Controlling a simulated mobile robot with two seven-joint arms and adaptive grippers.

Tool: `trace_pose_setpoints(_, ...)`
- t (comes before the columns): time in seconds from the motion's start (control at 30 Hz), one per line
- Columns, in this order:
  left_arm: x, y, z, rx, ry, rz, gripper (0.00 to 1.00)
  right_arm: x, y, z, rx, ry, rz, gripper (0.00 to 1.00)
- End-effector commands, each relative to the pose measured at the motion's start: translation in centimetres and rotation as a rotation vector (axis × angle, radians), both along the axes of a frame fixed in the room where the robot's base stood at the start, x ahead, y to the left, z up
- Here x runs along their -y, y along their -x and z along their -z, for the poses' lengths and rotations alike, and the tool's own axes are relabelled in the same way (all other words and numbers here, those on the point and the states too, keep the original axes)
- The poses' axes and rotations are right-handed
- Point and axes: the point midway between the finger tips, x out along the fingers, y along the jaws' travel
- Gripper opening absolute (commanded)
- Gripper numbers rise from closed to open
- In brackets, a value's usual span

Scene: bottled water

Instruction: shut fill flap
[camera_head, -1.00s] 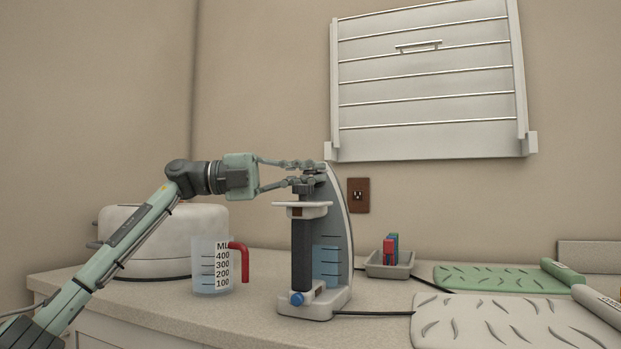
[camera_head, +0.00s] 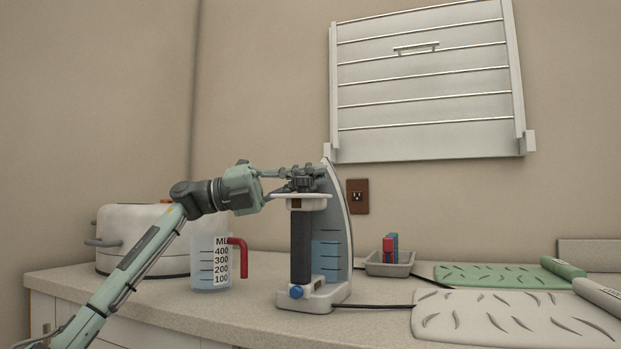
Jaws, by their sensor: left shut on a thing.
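A steam iron (camera_head: 340,215) stands upright on the counter, with a dark handle, a blue dial near its base and blue water in its clear tank. My left gripper (camera_head: 316,180) is at the upper end of the iron, just above the white front piece of its handle. Its fingers are shut on the small dark fill flap there. The fingers cover most of the flap, so its exact angle cannot be told. My right gripper is not in view.
A measuring jug (camera_head: 208,270) with a red handle and a white toaster (camera_head: 140,225) stand left of the iron. A grey tray (camera_head: 390,268) and a green patterned mat (camera_head: 500,276) lie right. The iron's cord runs right.

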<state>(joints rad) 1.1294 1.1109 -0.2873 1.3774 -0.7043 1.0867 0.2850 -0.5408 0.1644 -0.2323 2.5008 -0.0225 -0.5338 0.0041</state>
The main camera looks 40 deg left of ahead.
Motion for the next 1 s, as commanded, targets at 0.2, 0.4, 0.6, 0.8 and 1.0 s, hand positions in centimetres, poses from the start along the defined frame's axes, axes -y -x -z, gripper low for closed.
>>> trace_pose_setpoints(0.2,-0.11,0.08,-0.31,0.005,0.005,-0.002,0.0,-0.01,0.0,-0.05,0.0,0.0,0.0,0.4)
trace_pose_setpoints(0.4,-0.09,0.08,-0.27,0.004,0.003,-0.001,0.24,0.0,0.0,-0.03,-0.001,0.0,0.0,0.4)
trace_pose_setpoints(0.6,-0.02,-0.01,-0.03,-0.001,0.001,-0.001,0.28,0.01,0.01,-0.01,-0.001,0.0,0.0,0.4)
trace_pose_setpoints(0.8,0.05,-0.07,0.2,-0.004,-0.002,0.001,0.28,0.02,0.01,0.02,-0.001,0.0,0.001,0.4)
trace_pose_setpoints(1.0,-0.51,0.19,0.54,-0.009,-0.003,0.0,0.28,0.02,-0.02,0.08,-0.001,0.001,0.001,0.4)
